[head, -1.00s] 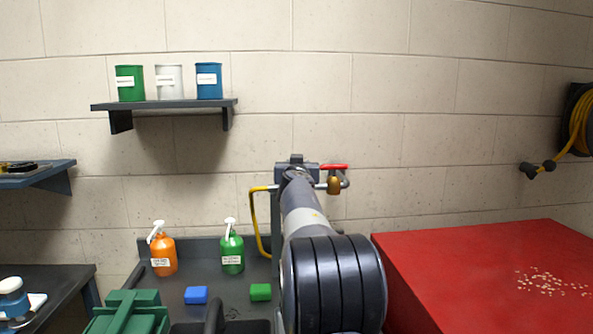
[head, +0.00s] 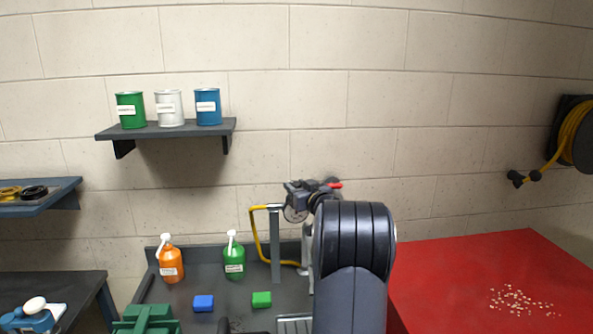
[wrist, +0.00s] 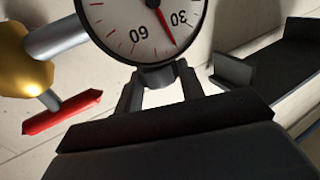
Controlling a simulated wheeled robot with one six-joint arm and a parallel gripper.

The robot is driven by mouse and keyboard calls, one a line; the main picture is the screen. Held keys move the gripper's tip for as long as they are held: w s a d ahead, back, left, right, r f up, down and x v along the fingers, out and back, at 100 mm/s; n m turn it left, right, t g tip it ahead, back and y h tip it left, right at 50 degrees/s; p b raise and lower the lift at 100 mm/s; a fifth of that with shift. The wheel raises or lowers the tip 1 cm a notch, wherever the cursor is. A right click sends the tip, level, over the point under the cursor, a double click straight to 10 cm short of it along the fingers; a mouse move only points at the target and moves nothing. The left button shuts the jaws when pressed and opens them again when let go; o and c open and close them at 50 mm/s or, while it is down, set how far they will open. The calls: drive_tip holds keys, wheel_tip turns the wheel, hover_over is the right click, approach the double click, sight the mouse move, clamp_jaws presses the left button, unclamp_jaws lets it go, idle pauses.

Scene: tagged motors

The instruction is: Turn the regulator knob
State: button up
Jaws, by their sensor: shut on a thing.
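The regulator's round white gauge (wrist: 142,22), with a red needle near 30, fills the top middle of the wrist view. In the head view the gauge (head: 296,214) shows small, at the end of the yellow hose. My gripper (wrist: 161,92) is right at the gauge in the wrist view, one finger on each side below its rim. It is shut on a part mostly hidden behind the gauge, apparently the regulator knob. In the head view my gripper (head: 303,191) is small and dark, and the knob cannot be made out.
A red valve handle (wrist: 62,112) and a brass body (wrist: 22,62) stand close left of the gauge in the wrist view. An orange bottle (head: 171,264) and a green bottle (head: 234,260) stand on the dark bench. A red table (head: 450,270) is at right.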

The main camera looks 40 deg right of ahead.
drive_tip(key=shift+d+r+n+y+p, duration=0.1)
drive_tip(key=shift+n+y+p, duration=0.35)
drive_tip(key=shift+y+p, duration=0.45)
drive_tip(key=shift+d+r+n+y+p, duration=0.1)
drive_tip(key=shift+n+y+p, duration=0.4)
drive_tip(key=shift+p, duration=0.7)
drive_tip(key=shift+d+f+n+y+p, duration=0.15)
drive_tip(key=shift+n+y+p, duration=0.4)
drive_tip(key=shift+y, duration=0.55)
drive_tip(key=shift+n+y, duration=0.4)
drive_tip(key=shift+y, duration=0.1)
